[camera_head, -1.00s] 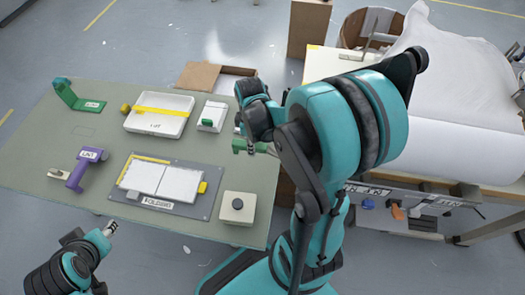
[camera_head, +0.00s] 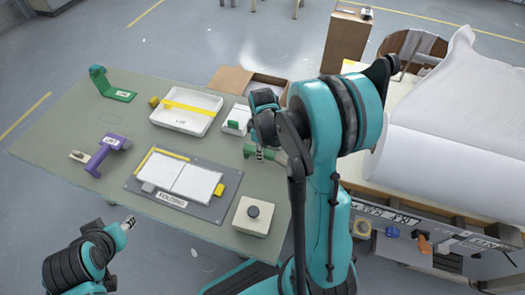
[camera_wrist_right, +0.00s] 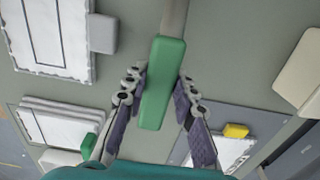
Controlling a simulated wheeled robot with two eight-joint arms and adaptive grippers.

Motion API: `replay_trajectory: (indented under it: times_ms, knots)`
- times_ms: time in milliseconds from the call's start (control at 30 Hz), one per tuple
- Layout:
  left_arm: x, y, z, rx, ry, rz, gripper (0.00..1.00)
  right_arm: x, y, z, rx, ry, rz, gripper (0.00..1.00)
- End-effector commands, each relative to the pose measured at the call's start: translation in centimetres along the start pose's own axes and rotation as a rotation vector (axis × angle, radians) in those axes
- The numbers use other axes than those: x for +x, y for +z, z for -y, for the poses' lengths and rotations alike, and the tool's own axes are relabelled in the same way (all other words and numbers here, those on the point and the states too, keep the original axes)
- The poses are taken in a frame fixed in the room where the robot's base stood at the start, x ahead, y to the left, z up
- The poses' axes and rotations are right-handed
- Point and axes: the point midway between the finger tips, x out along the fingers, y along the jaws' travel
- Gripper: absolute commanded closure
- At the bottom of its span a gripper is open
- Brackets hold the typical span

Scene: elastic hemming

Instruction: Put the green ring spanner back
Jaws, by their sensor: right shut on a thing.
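My right gripper (camera_wrist_right: 158,84) is shut on the green handle of the spanner (camera_wrist_right: 163,95), with a finger on each side. A grey metal shaft runs from the handle out of the top of the right wrist view, so the ring end is not seen. In the head view the right gripper (camera_head: 260,152) is above the right edge of the green-grey table, and a bit of green handle (camera_head: 249,151) shows at its fingers. My left gripper (camera_head: 129,222) is low at the left, off the table's front edge; whether it is open is too small to tell.
The table (camera_head: 60,135) bears a white tray (camera_head: 187,122), a folding board (camera_head: 215,207), a button box (camera_head: 253,215), a purple tool (camera_head: 107,152) and a green stand (camera_head: 120,95). At right, a bench front holds blue-handled (camera_head: 391,233) and orange-handled (camera_head: 424,243) tools below a white roll.

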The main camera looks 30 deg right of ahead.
Motion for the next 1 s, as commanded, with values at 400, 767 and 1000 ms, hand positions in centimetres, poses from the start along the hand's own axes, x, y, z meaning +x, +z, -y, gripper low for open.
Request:
replay_trajectory:
  times_ms: [400,767,1000]
  knots:
    - [0.3,0.2,0.0,0.0,0.0,0.0,0.6,0.4,0.0,0.0,0.0,0.0,0.0,0.53]
    - [-1.7,-1.2,0.0,0.0,0.0,0.0,0.6,-3.4,0.1,0.0,0.001,0.0,0.0,0.53]
    - [-3.0,-2.2,0.0,0.0,0.0,0.0,0.6,-6.8,0.4,-0.1,0.0,0.0,0.0,0.53]
